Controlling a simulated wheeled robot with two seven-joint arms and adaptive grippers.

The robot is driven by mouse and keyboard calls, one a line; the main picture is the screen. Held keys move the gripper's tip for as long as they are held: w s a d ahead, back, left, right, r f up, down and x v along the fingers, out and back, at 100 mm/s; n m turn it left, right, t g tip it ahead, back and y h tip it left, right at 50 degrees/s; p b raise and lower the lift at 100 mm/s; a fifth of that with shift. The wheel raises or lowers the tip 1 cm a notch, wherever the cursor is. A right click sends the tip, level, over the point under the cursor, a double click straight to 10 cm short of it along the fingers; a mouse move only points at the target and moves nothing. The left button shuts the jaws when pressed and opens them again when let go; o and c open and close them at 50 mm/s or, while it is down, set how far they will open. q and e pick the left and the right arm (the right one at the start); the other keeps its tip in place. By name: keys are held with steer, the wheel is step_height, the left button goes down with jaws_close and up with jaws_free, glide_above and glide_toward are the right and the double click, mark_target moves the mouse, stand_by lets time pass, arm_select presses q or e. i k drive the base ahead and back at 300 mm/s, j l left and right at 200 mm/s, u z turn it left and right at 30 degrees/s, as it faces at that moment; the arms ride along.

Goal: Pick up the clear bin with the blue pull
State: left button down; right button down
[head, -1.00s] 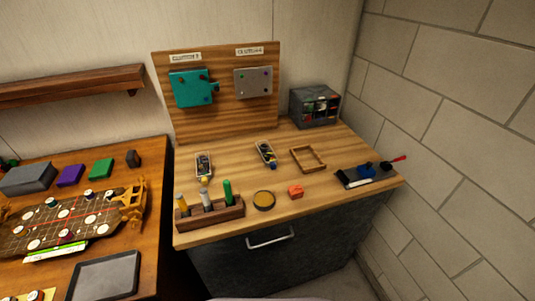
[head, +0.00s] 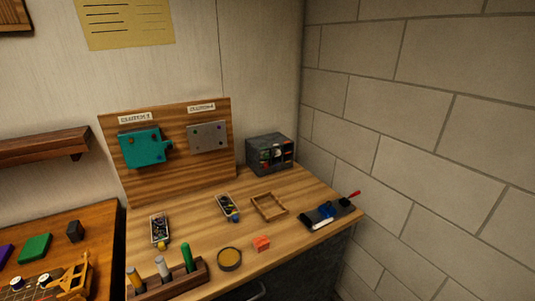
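The clear bin with the blue pull (head: 227,205) lies on the wooden workbench (head: 200,231), near its middle. Its blue pull is at the end nearer me, and small parts show inside it. A similar clear bin with a yellow pull (head: 159,230) stands to its left. Neither of my grippers shows in the head view.
An open wooden tray (head: 283,215) is just right of the blue-pull bin. A dark drawer cabinet (head: 270,153) stands behind. In front are a tool rack (head: 205,274), a round tin (head: 229,259) and an orange block (head: 261,243). A stone wall (head: 430,130) bounds the right.

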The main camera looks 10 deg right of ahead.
mark_target(231, 212)
steer(key=l+u, duration=0.6)
steer(key=u, duration=0.2)
steer(key=l+u, duration=0.4)
steer(key=k+l+u, duration=0.15)
steer(key=u, duration=0.3)
